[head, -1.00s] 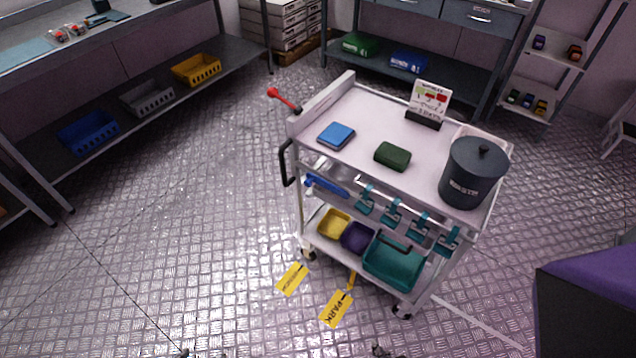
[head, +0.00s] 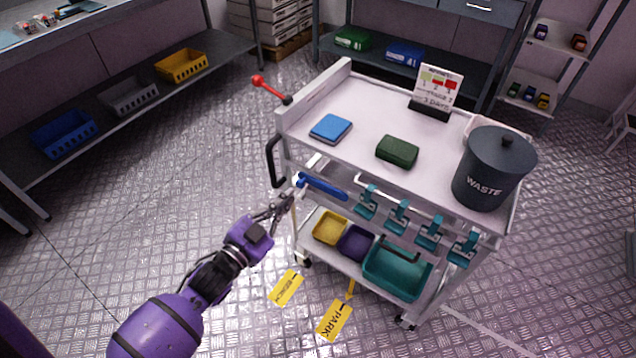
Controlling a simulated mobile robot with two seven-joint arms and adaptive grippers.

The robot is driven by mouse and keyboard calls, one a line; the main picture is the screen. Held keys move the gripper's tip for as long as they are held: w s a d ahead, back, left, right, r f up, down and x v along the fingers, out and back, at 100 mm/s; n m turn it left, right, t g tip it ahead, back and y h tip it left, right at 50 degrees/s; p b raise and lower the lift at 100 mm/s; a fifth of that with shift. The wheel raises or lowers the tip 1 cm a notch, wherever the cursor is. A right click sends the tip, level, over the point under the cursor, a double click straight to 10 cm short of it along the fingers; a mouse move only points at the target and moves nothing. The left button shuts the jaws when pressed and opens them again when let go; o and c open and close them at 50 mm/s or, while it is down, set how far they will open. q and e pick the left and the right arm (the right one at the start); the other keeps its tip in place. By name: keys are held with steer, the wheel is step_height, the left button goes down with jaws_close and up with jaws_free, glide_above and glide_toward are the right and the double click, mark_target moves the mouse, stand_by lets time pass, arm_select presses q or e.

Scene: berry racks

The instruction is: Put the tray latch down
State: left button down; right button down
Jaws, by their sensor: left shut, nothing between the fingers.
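A white cart (head: 300,118) stands in the middle. A blue lever (head: 323,187) lies along the cart's near side below the top, sloping slightly down to the right. A red-knobbed lever (head: 270,89) sticks out from the cart's upper left corner, tilted up and outward. I cannot tell for certain which is the tray latch. My left gripper (head: 284,205) is shut and empty, just left of and below the blue lever's left end. A small gap seems to separate them, but contact is hard to judge. My right gripper is not in view.
The cart's top holds a blue box (head: 331,129), a green box (head: 397,151), a sign (head: 437,88) and a waste bin (head: 492,170). Several teal clips (head: 397,216) hang along its side. Bins, including a teal one (head: 398,273), sit below. Left floor is clear.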

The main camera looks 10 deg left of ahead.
arm_select(q)
glide_above(302, 184)
steer(key=s+d, duration=0.3)
steer(key=s, duration=0.1)
steer(key=f, duration=0.1)
steer(key=a+f, duration=0.1)
steer(key=w+f, duration=0.1)
steer(key=f, duration=0.1)
steer(key=shift+a, duration=0.4)
steer(key=shift+f, duration=0.1)
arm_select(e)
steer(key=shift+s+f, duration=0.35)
arm_select(q)
steer(key=shift+f, duration=0.1)
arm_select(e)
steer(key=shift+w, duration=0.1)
